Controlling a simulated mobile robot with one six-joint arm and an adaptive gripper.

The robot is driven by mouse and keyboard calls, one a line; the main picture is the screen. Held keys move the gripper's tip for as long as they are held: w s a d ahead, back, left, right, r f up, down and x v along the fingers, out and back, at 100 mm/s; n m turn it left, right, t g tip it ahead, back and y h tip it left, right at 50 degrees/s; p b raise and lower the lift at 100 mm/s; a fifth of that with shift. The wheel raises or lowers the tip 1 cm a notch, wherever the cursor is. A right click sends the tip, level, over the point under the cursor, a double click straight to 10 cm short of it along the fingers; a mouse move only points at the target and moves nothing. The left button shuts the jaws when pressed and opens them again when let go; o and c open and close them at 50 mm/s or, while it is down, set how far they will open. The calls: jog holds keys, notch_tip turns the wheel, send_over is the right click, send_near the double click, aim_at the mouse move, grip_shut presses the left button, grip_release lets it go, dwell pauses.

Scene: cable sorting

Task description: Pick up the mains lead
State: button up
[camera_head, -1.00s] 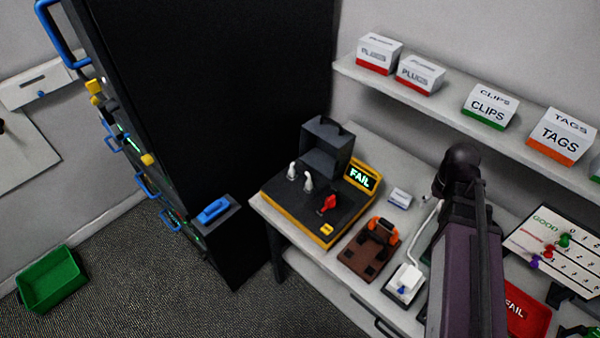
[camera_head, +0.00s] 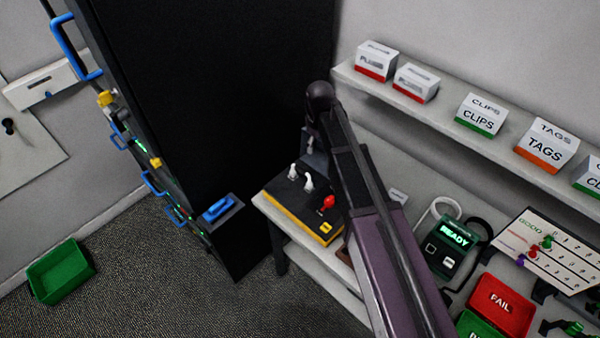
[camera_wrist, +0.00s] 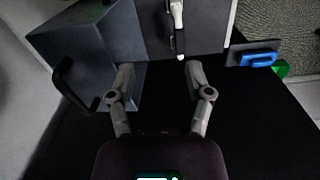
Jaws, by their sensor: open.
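I cannot clearly pick out the mains lead. A black cable (camera_head: 488,232) curves behind the green-lit READY unit (camera_head: 447,250) on the bench, and a white cable (camera_head: 425,212) curves to its left. My gripper is open in the wrist view (camera_wrist: 160,70), its two fingers apart with nothing held between them. A slim white and black part (camera_wrist: 178,28) stands just beyond the gap, and I cannot tell what it is. In the head view my arm reaches over the yellow-edged tester (camera_head: 295,212), hiding its display and part of the bench; the fingers do not show there.
A tall black cabinet (camera_head: 215,90) stands left of the bench. A dark box with a black handle (camera_wrist: 72,85) is close to the left finger. A shelf (camera_head: 440,108) with labelled boxes runs above. Red FAIL tray (camera_head: 500,306) is at right; green bin (camera_head: 60,272) is on the floor.

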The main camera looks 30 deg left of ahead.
jog(key=n, duration=0.1)
send_over(301, 168)
jog(key=shift+w+r, duration=0.1)
jog(key=shift+r, duration=0.25)
jog(key=shift+d+f, duration=0.1)
jog(key=shift+f, duration=0.05)
notch_tip(301, 168, down, 8)
jog(key=b, duration=0.8)
jog(key=shift+f, duration=0.15)
jog(key=shift+f, duration=0.1)
jog(key=shift+f+b, duration=2.55)
jog(key=shift+b, duration=0.2)
grip_shut()
